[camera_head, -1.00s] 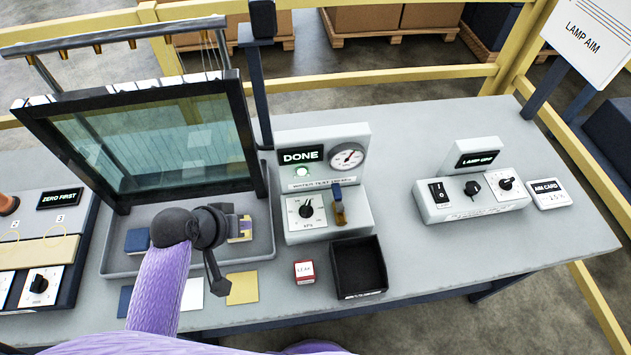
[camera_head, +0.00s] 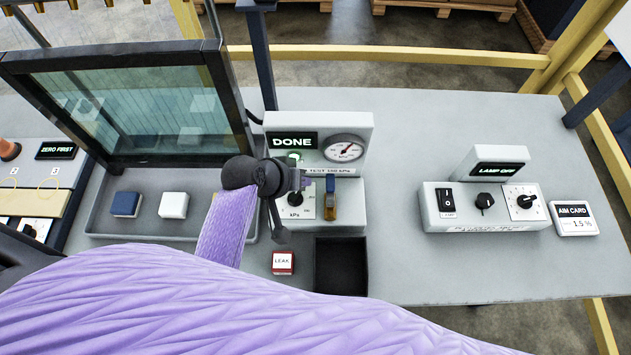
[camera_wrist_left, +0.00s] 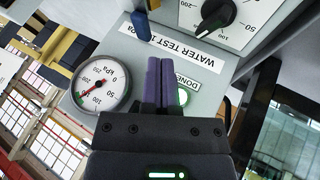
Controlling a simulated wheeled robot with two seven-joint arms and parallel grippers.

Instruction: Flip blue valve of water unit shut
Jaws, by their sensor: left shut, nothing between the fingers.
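The water unit (camera_head: 350,190) is a pale grey box with a lit DONE display (camera_head: 293,141), a round kPa gauge (camera_head: 345,148) and a black dial (camera_head: 295,198). Its valve has a blue handle (camera_head: 330,184) standing up above a brass-coloured body (camera_head: 330,207). My left gripper (camera_head: 304,180) is shut and empty in front of the unit, just left of the valve and partly covering the dial panel. In the left wrist view its shut fingers (camera_wrist_left: 160,80) point at the unit's face between gauge and DONE display. The blue handle (camera_wrist_left: 142,26) shows just beyond the fingertips, seemingly apart from them. My right gripper is out of view.
A black open bin (camera_head: 341,266) and a red-and-white LEAK block (camera_head: 283,262) lie in front of the unit. A framed glass screen (camera_head: 140,110) over a grey tray stands left. A lamp unit (camera_head: 480,205) stands right. The table between is clear.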

